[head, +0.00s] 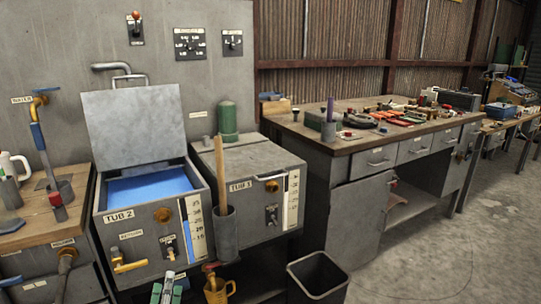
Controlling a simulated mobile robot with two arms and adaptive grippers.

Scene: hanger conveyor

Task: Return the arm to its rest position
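Only the tip of my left gripper (167,292) shows, at the bottom edge below Tub 2. Two greenish finger parts stand apart there, with a pale grey piece between or behind them; I cannot tell which. I see nothing clearly held. The rest of this arm is out of the frame. My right gripper is not in the head view.
Tub 2 (125,220) has its lid (134,127) raised and blue liquid inside. Tub 1 (262,158) is shut. A yellow jug (218,292) and a black bin (318,277) stand low in front.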

